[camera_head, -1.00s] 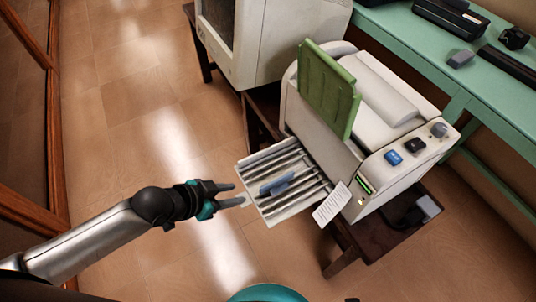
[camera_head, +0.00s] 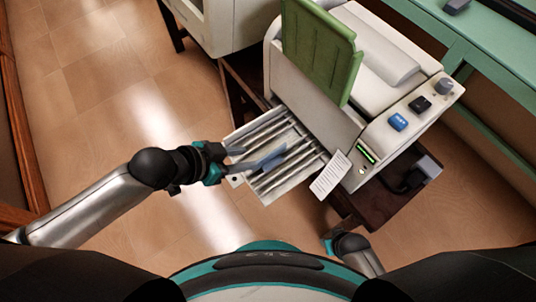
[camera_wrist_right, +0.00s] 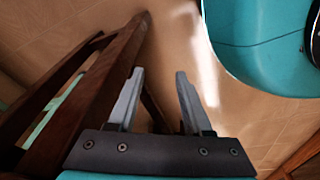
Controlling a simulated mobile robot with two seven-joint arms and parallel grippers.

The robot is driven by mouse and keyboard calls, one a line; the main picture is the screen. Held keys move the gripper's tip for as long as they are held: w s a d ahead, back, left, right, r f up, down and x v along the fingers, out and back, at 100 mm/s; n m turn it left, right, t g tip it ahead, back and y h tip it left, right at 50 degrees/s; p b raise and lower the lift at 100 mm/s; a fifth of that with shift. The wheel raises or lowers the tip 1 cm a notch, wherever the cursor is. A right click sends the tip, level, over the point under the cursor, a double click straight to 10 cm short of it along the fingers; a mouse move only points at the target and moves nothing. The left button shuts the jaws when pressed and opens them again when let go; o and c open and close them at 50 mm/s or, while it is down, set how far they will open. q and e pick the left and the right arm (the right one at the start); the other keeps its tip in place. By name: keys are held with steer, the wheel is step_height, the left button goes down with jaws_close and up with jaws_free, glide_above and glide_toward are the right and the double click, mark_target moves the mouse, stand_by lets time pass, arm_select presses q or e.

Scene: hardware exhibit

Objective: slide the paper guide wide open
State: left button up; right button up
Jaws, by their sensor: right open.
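The paper guide (camera_head: 272,157) is a small blue-grey piece on the ribbed white tray (camera_head: 268,194) at the front of a white printer-like machine (camera_head: 318,112). My left gripper (camera_head: 243,160) is at the tray's left edge, its fingers apart and pointing right at the guide. The fingertips are close to the guide's left end; I cannot tell whether they touch it. My right gripper (camera_wrist_right: 160,76) is open and empty in the right wrist view, beside dark wooden legs. In the head view only part of my right arm shows, low in the picture.
The machine has a raised green panel (camera_head: 318,45) and a hanging paper label (camera_head: 330,175). It stands on a dark wooden stand (camera_head: 385,205). A white cabinet-like unit (camera_head: 228,25) is behind, and a green table (camera_head: 425,25) at the upper right. The floor at left is clear.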

mark_target(267, 156)
arm_select(q)
steer(key=b+x, duration=0.1)
steer(key=x, duration=0.2)
steer(key=shift+w+d+f, duration=0.1)
steer(key=shift+f, duration=0.05)
steer(key=shift+b+x, duration=0.7)
steer(key=shift+x, duration=0.35)
steer(key=shift+b+x, duration=0.6)
steer(key=shift+x, duration=0.5)
steer(key=shift+b+x, duration=0.55)
steer(key=shift+x, duration=0.7)
arm_select(e)
steer(key=w+a+r, duration=0.3)
steer(key=w+r, duration=0.2)
steer(key=r, duration=0.4)
steer(key=shift+w+t, duration=0.15)
steer(key=shift+t, duration=0.25)
steer(key=shift+a, duration=0.1)
arm_select(q)
jaws_close()
arm_select(e)
steer(key=shift+y, duration=0.3)
